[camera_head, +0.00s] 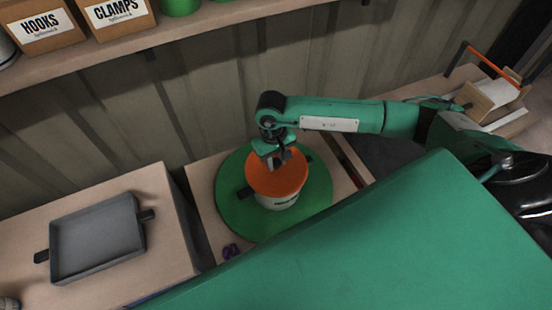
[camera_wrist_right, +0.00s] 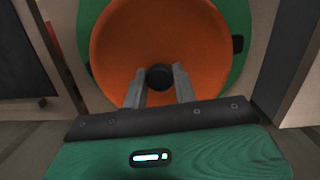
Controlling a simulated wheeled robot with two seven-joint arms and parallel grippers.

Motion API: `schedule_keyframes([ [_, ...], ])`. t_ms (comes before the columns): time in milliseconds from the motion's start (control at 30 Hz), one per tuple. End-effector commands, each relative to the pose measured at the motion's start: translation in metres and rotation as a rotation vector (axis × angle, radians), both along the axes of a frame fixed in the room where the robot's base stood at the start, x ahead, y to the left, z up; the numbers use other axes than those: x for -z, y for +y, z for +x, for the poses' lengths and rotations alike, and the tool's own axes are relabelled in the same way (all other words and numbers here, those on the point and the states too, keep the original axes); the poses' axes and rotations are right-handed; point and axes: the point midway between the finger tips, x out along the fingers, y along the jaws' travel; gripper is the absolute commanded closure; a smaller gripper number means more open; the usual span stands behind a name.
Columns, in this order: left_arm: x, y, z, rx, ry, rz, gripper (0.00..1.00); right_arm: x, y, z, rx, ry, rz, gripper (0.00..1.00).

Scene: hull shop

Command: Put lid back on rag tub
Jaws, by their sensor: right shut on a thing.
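The orange lid (camera_head: 283,182) is over the mouth of the white rag tub (camera_head: 279,202). I cannot tell whether its rim touches the tub all round. My right gripper (camera_head: 273,161) comes down from above and is shut on the lid's dark knob. In the right wrist view the knob (camera_wrist_right: 159,77) is between the two fingertips, with the orange lid (camera_wrist_right: 125,45) filling the space behind. The lid hides the tub's inside. My left gripper is not in view.
The tub stands on a round green board (camera_head: 232,212) with dark handles. A grey tray (camera_head: 97,240) is on the left bench. Above, a shelf (camera_head: 120,58) holds HOOKS and CLAMPS boxes.

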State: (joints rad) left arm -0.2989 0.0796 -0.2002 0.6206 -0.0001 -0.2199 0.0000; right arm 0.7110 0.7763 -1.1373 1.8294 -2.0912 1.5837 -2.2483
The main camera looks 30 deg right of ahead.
Motion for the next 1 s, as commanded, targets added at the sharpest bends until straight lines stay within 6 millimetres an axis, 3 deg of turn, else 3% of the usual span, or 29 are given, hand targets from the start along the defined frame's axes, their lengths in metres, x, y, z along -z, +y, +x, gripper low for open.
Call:
schedule_keyframes([
  [1000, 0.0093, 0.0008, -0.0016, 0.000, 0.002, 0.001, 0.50, 0.0007, 0.0000, 0.0003, -0.001, -0.002, 0.000, 0.95],
])
